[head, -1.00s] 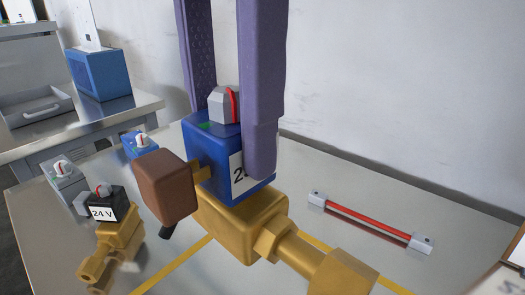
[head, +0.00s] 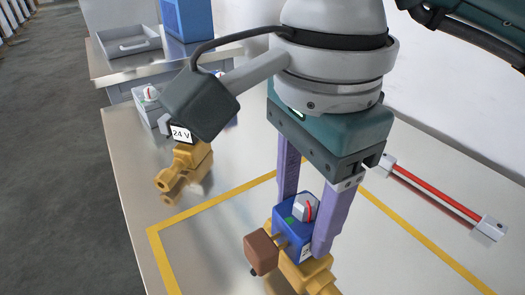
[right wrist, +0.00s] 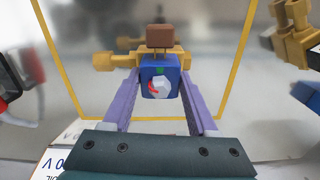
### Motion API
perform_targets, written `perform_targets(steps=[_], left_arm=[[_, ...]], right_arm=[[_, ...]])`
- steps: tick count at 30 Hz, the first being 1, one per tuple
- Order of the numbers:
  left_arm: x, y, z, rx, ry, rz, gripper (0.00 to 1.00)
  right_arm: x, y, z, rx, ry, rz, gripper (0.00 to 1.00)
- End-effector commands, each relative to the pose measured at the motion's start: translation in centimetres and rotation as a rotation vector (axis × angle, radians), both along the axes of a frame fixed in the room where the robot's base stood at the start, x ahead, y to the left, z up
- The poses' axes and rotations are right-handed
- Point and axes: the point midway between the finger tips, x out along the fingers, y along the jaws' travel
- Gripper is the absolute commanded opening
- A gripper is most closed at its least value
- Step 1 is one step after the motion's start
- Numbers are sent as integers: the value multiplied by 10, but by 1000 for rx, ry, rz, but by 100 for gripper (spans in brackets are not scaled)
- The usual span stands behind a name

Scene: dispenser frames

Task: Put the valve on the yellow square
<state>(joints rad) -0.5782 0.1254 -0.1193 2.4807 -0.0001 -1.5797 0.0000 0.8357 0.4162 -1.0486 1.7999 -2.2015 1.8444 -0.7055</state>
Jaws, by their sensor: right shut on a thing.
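The valve has a blue housing (head: 291,232) with a grey and red knob on top, a brown block at its side and a brass body below. My right gripper (head: 302,228) is shut on the blue housing, one purple finger on each side. In the right wrist view the valve's blue housing (right wrist: 159,75) sits between the fingers. The yellow square (head: 210,200) is an outline on the table, and the valve appears within it in both views. I cannot tell whether the brass body touches the table. The lower part is cut off in the head view. My left gripper is not in view.
Another brass valve (head: 186,160) with a black 24 V housing stands left of the square, beside a grey unit (head: 150,105). A red bar with grey ends (head: 438,195) lies to the right near the wall. A bench with a blue box (head: 187,20) stands behind.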

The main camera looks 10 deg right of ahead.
Motion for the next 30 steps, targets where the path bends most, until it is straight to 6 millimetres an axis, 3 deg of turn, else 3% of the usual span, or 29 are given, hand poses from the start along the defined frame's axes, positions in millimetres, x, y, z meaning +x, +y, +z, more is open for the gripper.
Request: perform_targets(steps=[9, 21, 22, 30], left_arm=[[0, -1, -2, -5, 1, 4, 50], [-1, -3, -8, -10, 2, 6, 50], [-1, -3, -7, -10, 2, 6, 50], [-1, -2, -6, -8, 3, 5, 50]], right_arm=[[0, 0, -40, 0, 0, 1, 0], [0, 0, -45, 0, -2, 1, 0], [0, 0, -45, -1, 0, 1, 61], [0, 0, -44, -1, 1, 0, 89]])
